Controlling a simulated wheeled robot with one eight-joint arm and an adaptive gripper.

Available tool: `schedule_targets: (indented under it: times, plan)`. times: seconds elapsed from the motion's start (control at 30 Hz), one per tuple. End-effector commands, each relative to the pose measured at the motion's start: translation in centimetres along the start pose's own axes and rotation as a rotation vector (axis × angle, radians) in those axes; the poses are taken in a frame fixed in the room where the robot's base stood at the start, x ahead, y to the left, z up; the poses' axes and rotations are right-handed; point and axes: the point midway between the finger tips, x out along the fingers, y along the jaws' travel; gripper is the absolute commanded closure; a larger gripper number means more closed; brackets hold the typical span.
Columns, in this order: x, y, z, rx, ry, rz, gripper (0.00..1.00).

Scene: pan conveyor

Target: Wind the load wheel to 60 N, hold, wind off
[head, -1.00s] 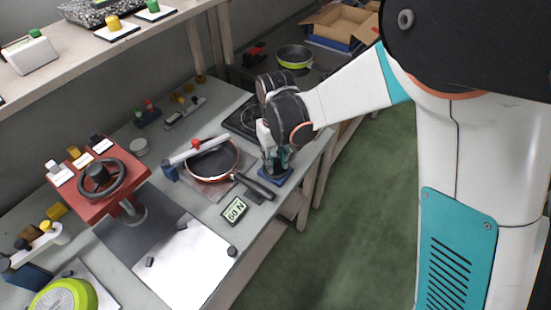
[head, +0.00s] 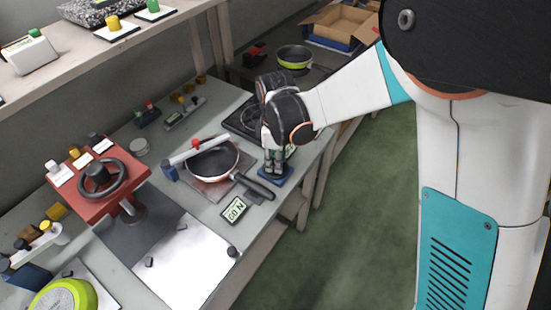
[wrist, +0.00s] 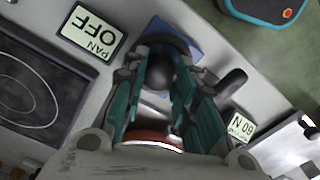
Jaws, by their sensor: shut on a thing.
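My gripper (head: 275,162) is over a small blue base (head: 277,180) at the front edge of the bench. In the wrist view, my gripper's teal fingers (wrist: 160,68) are closed around a dark round wheel (wrist: 157,76) on that base. The fingers hide much of it, so I cannot see how far it is turned. A display (head: 235,209) in front of the pan reads 60 N; it also shows in the wrist view (wrist: 241,127). A pan (head: 212,160) lies behind it, its dark handle (head: 254,187) pointing towards the blue base.
A red box (head: 84,201) with a dark handwheel (head: 101,180) stands at the left. A white bar (head: 200,150) with a red knob lies across the pan. A display reading PAN OFF (wrist: 91,32) and a dark hob (wrist: 35,85) are beside my gripper. The green floor is clear.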

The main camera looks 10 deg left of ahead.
Motion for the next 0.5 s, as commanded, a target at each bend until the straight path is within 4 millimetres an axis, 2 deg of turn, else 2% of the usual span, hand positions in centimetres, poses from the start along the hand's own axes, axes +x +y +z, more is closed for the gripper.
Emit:
schedule_targets:
  times: [0.2,0.5]
  plan:
    - [0.01,0.01,-0.02,-0.158,0.0,0.0,0.98]
    - [0.01,0.01,-0.02,-0.289,0.0,0.0,0.98]
